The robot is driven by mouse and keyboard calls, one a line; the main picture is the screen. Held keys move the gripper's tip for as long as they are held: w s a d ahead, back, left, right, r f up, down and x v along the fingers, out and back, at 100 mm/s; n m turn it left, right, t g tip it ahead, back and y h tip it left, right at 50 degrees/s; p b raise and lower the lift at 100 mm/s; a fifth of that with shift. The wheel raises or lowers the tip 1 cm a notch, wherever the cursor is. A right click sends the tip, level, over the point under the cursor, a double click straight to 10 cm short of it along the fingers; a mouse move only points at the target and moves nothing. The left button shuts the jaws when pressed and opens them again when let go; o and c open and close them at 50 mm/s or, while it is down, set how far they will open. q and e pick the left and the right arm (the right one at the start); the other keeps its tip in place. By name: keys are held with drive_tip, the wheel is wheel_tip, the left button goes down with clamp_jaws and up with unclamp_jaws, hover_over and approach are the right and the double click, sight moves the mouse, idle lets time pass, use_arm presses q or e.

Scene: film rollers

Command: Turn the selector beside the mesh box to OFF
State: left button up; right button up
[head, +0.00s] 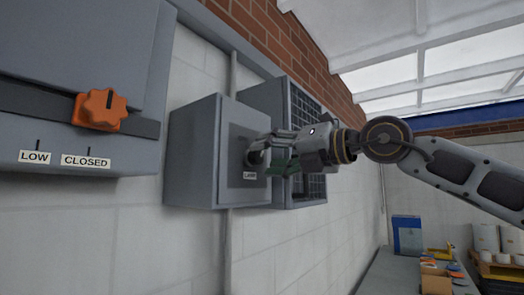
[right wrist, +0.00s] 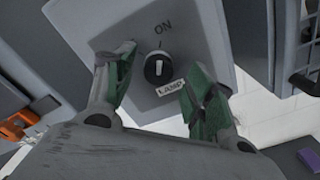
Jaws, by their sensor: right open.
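The selector (right wrist: 158,69) is a round black knob with a white pointer, on a grey plate marked ON above and LAMP below. Its pointer stands roughly toward ON; no OFF mark is readable. In the head view the selector (head: 254,158) is partly hidden by my right gripper (head: 270,150). The mesh box (head: 305,110) is just right of the selector's grey box (head: 192,145). In the right wrist view my right gripper (right wrist: 160,75) is open, its green-padded fingers on either side of the knob; I cannot tell whether they touch it. My left gripper is not in view.
A larger grey box with an orange knob (head: 100,109) and LOW and CLOSED labels is on the wall at left. A conduit (head: 228,240) runs down the white wall. A bench (head: 390,272) with a blue box (head: 407,235) stands at lower right.

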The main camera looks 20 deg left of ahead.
drive_tip(key=shift+p+x, duration=0.35)
drive_tip(key=shift+x, duration=0.95)
drive_tip(key=c, duration=1)
